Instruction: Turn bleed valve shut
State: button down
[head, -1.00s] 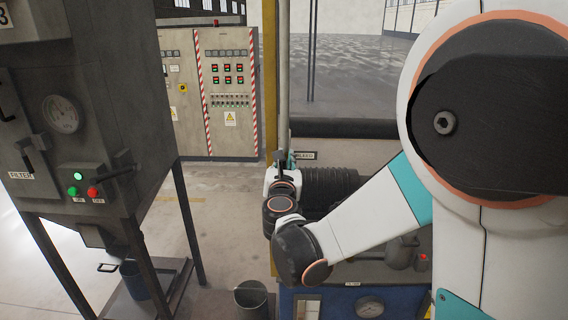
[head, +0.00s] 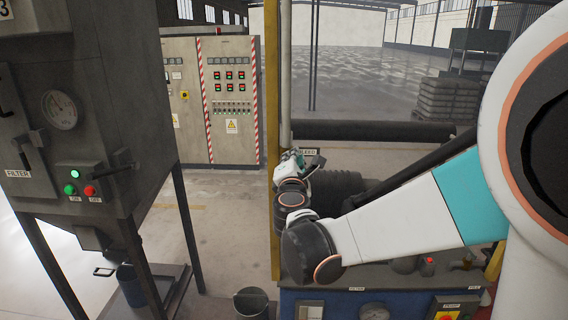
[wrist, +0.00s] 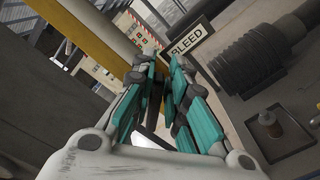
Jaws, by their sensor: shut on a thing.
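The black-and-white BLEED sign (wrist: 190,41) is beyond my fingers in the wrist view. It is partly covered by my arm's end in the head view (head: 309,151). My gripper (wrist: 160,76) has its teal-padded fingers closed in on a thing beside that sign. The bleed valve itself is mostly hidden between the fingers, so its handle angle cannot be read. In the head view my gripper (head: 313,160) is small, at the far end of my arm, next to the yellow post.
A yellow post (head: 271,90) stands close left of my gripper. A dark ribbed cylinder (wrist: 250,58) lies right of it. A filter cabinet (head: 75,110) with lit buttons stands at left, with buckets (head: 251,303) below. The floor between is clear.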

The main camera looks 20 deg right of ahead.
jog(key=m, duration=0.1)
jog(key=f+m+b, duration=0.1)
jog(key=m, duration=0.1)
jog(key=shift+s+d+m, duration=0.15)
jog(key=shift+m, duration=0.15)
jog(key=shift+f+m+b, duration=0.25)
jog(key=shift+m+b, duration=0.45)
jog(key=shift+m, duration=0.9)
jog(key=c, duration=1.7)
grip_release()
jog(key=v, duration=1.2)
